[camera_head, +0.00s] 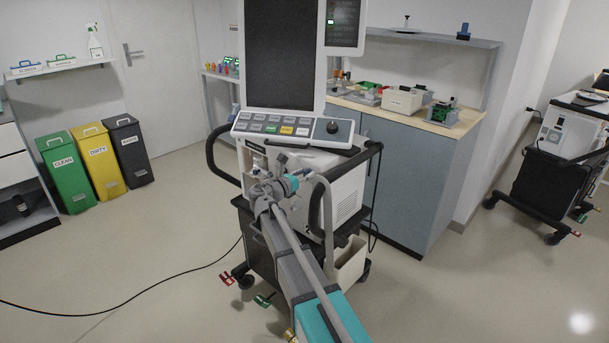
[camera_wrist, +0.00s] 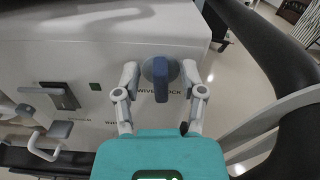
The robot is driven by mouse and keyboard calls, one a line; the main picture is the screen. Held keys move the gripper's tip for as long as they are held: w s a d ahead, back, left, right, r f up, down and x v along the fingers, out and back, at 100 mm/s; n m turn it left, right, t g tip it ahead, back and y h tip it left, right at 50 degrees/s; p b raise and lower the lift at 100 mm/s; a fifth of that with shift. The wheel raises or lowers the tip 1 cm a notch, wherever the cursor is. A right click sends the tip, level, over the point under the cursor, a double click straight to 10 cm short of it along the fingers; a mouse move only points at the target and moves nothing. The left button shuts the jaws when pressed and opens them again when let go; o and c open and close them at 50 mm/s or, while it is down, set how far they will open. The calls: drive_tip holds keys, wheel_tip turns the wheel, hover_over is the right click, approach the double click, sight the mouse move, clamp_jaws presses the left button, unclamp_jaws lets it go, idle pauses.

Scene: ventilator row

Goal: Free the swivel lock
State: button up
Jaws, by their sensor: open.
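The swivel lock is a dark blue upright lever (camera_wrist: 161,84) on a round grey base, on the white ventilator housing (camera_wrist: 95,45) in the wrist view. Its printed label is partly covered by the lever and a finger. My gripper (camera_wrist: 160,70) is open, with one finger on each side of the lever and visible gaps between. In the head view my arm reaches the ventilator cart (camera_head: 345,190) under its control panel; the lever cannot be made out there.
Left of the lever in the wrist view are a black switch (camera_wrist: 62,95) and a pale bent hook (camera_wrist: 42,147). A dark cart rail (camera_wrist: 265,45) curves close on the right. In the head view, red (camera_head: 227,279) and green (camera_head: 264,300) pedals sit at the cart's base.

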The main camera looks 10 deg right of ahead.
clamp_jaws()
drive_tip(key=shift+m, duration=0.8)
unclamp_jaws()
drive_tip(key=shift+s, duration=0.1)
